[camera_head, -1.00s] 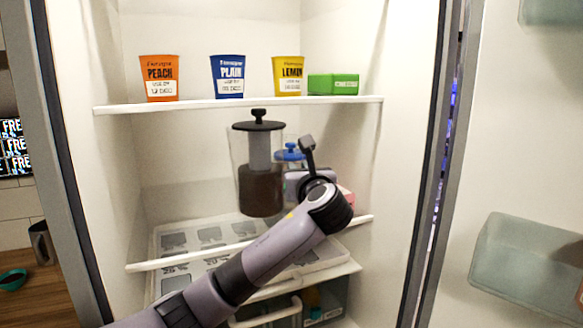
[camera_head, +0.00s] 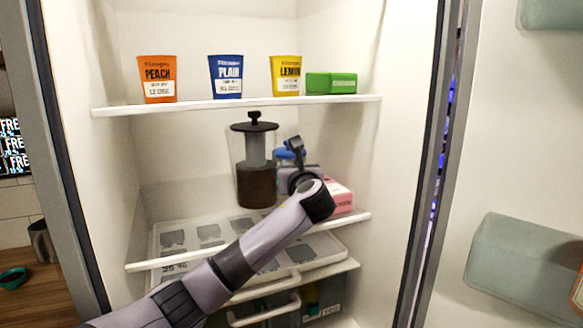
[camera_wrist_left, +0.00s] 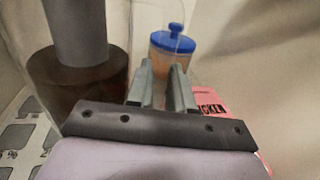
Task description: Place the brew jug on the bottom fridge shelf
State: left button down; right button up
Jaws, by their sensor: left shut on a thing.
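The brew jug (camera_head: 257,184) is a tall clear jug with a dark lid and knob and dark brown liquid in its lower part. It is upright inside the fridge, below the cup shelf. In the left wrist view the jug (camera_wrist_left: 80,85) fills the left side. My left gripper (camera_wrist_left: 167,88) is shut at the jug's right side; the handle between its fingers is hard to make out. In the head view the gripper (camera_head: 292,160) is partly hidden by my wrist. The lower fridge shelf has a white front edge (camera_head: 190,258). I cannot tell whether the jug's base touches it. My right gripper is not in view.
A blue-lidded container (camera_wrist_left: 172,42) stands behind my gripper, with a pink box (camera_head: 341,196) to its right. The upper shelf (camera_head: 200,106) holds cups and a green box (camera_head: 331,83). A tray (camera_head: 318,254) with grey pads shows lower down. The open door is at right.

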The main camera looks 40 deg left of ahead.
pick_arm(q)
jog(key=shift+r, duration=0.15)
jog(key=c, duration=1.4)
grip_release()
jog(key=shift+f, duration=0.25)
jog(key=o, duration=0.4)
jog(key=shift+s+d+r, duration=0.1)
jog(key=shift+r, duration=0.05)
jog(key=b+v, duration=0.1)
jog(key=v, duration=1.1)
jog(key=shift+b, duration=0.4)
